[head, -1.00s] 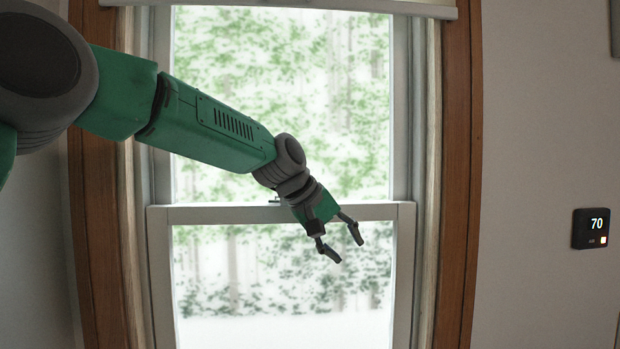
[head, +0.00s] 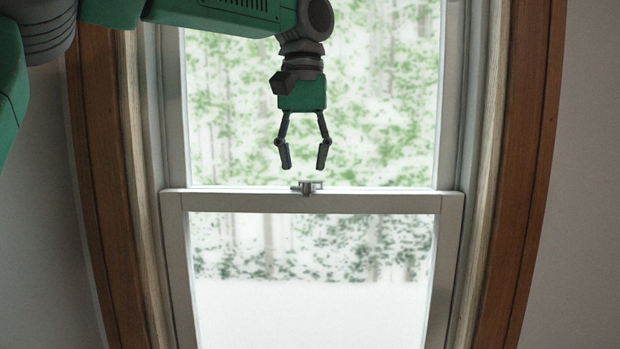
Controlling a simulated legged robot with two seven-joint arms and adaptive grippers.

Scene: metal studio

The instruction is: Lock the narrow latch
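The narrow latch (head: 307,187) is a small grey metal piece on top of the window's middle rail (head: 370,203), near the rail's centre. Its exact lever position is too small to tell. My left gripper (head: 303,160) hangs above the latch in the head view, fingers pointing down and spread apart with nothing between them. A gap shows between the fingertips and the latch. My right gripper is not in the head view.
The window has a wooden frame (head: 528,180) on both sides, with pale walls beyond. The upper pane (head: 385,100) shows green foliage, the lower pane a snowy scene. The space around the latch is clear.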

